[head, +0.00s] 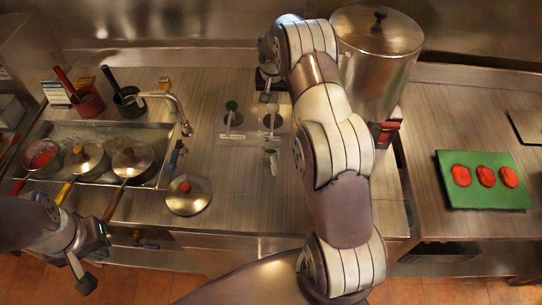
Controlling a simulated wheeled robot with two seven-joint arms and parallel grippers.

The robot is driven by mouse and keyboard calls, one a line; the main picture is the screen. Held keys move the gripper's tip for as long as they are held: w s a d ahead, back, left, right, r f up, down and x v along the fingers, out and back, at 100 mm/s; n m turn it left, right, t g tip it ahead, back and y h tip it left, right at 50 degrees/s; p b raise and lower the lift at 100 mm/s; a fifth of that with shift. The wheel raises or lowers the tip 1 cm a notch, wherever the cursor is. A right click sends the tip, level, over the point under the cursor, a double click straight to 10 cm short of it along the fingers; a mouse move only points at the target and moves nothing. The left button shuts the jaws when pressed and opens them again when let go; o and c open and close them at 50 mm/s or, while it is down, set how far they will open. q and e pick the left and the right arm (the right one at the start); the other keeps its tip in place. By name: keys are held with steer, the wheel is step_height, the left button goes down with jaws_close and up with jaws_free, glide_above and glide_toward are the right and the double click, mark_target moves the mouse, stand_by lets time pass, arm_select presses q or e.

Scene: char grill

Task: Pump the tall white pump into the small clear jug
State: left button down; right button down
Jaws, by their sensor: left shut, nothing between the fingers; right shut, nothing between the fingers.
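A low clear holder (246,138) with a small front label stands on the counter at the centre. A green-topped pump (231,106) stands at its left, over a dark round opening. A second dark opening (274,121) is at its right; a pale, thin upright shape there may be the white pump, but it is too small to tell. A small pale, see-through item (271,158), possibly the clear jug, stands just in front of the holder. My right gripper (266,96) is shut and empty, just behind and above the right opening. My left gripper (83,280) is shut and empty, low at the left.
A large steel urn (376,65) stands right of my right arm. A loose lid (187,195) lies on the counter. A green board (483,190) with red patties is far right.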

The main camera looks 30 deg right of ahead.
mark_target(273, 106)
steer(key=shift+f, duration=0.1)
steer(key=shift+s+a+f+b, duration=0.1)
steer(key=shift+f+b, duration=1.25)
steer(key=shift+f, duration=0.65)
steer(key=shift+r, duration=0.1)
steer(key=shift+r+p, duration=0.95)
steer(key=shift+r, duration=0.9)
steer(key=shift+r, duration=0.1)
